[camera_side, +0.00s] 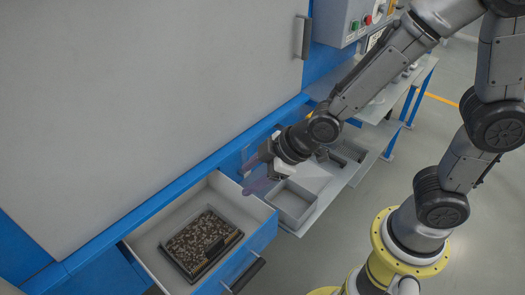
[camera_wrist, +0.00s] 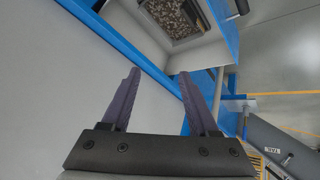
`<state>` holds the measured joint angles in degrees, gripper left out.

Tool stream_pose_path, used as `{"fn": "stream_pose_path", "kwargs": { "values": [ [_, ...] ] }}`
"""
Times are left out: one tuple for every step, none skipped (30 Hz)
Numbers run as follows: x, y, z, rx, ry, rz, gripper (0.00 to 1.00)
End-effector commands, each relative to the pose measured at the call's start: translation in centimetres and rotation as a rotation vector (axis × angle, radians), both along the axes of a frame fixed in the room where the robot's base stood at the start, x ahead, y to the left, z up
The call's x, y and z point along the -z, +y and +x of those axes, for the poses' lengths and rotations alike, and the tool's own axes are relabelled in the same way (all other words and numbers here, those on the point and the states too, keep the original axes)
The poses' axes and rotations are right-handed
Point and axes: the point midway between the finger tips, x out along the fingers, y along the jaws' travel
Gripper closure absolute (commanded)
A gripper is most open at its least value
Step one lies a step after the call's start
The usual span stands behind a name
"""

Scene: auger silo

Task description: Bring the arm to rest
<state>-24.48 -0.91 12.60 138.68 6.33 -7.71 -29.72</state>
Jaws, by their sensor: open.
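My gripper (camera_side: 248,172) hangs in the air in front of the blue machine frame, near the right corner of an open drawer (camera_side: 150,243). In the wrist view my gripper (camera_wrist: 159,74) shows two dark purple fingers spread apart with nothing between them. A dark tray (camera_side: 236,238) full of small brown-grey pieces lies inside the drawer. It also shows at the top of the wrist view (camera_wrist: 207,27), ahead of the fingers. My arm is bent, reaching from its yellow base at the lower right over to the machine.
The drawer has a blue front with a dark handle (camera_side: 247,275) and sticks out from the machine. A side table with grey bins (camera_side: 291,205) stands close to the right of my gripper. A control box (camera_side: 345,22) with buttons hangs above. Open floor lies at lower right.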

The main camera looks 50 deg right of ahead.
Motion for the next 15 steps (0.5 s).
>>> {"fn": "stream_pose_path", "kwargs": {
  "values": [
    [-2.1, -1.7, -0.4, 0.065, 0.008, 0.027, 0.39],
    [-3.1, -2.6, -0.9, 0.101, 0.022, 0.04, 0.39],
    [-4.2, -3.8, -1.6, 0.151, 0.039, 0.057, 0.39],
    [-5.1, -4.7, -2.3, 0.19, 0.052, 0.069, 0.39],
    [-6.0, -5.6, -2.9, 0.229, 0.064, 0.082, 0.39],
    [-7.0, -6.8, -4.0, 0.281, 0.08, 0.097, 0.39],
    [-7.8, -7.7, -4.8, 0.319, 0.091, 0.107, 0.39],
    [-8.5, -8.5, -5.7, 0.359, 0.101, 0.118, 0.39],
    [-9.4, -9.6, -7.0, 0.412, 0.116, 0.131, 0.39],
    [-9.9, -10.4, -8.0, 0.452, 0.126, 0.141, 0.39],
    [-10.4, -11.1, -9.0, 0.489, 0.135, 0.148, 0.39],
    [-11.0, -11.9, -10.3, 0.538, 0.146, 0.159, 0.39],
    [-11.3, -12.5, -11.3, 0.572, 0.154, 0.166, 0.39],
    [-11.7, -12.9, -12.2, 0.605, 0.161, 0.173, 0.39],
    [-12.0, -13.5, -13.3, 0.643, 0.17, 0.182, 0.39]
  ]
}}
